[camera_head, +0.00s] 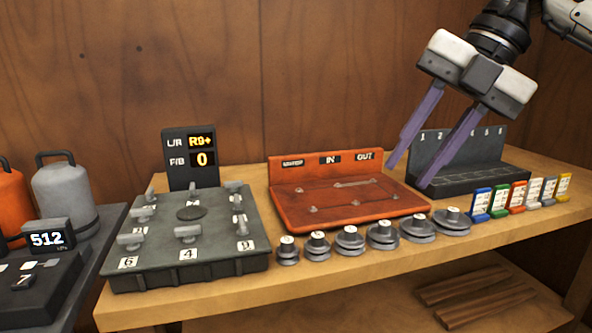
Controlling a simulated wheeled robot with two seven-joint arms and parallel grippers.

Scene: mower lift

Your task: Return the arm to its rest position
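My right gripper (408,176) comes in from the upper right on a dark and white arm. Its two long purple fingers point down and to the left, spread apart with nothing between them. The fingers hang in front of the right end of the red tray (290,205) and the left end of the dark numbered rack (490,150). I cannot tell how far the fingertips are above the bench. My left gripper is not in view.
The wooden bench (330,265) holds a grey fixture (160,270) with several clamps, a display (190,158) reading R9+ and 0, a row of grey pulleys (350,240) and several coloured tags (500,200). Grey (65,200) and orange (12,200) canisters stand left.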

